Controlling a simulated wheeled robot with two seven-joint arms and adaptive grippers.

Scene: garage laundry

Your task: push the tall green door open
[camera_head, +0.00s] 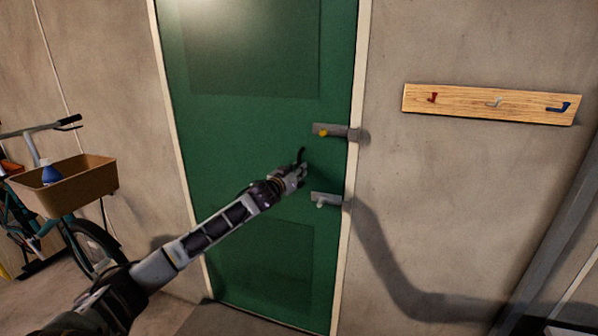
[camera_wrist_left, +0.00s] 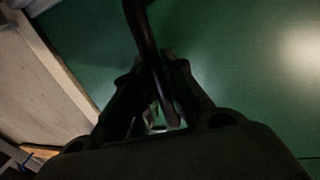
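The tall green door (camera_head: 250,120) stands in a pale frame in the head view and looks flush with it. A grey bolt-like fitting (camera_head: 348,132) with a yellow knob (camera_head: 323,132) is at its right edge. A second grey fitting (camera_head: 324,200) sits lower on the same edge. My left gripper (camera_head: 301,164) is in front of the door between the two fittings, left of them. I cannot tell whether it touches the door. The left wrist view shows green door surface (camera_wrist_left: 240,70) beyond dark gripper parts (camera_wrist_left: 155,100); their opening is unclear. My right gripper is not seen.
A wooden hook rail (camera_head: 490,103) hangs on the concrete wall at right. A bicycle (camera_head: 85,245) with a brown basket (camera_head: 70,187) stands left of the door. A dark mat (camera_head: 235,322) lies at the door's foot. A grey post (camera_head: 555,240) slants at far right.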

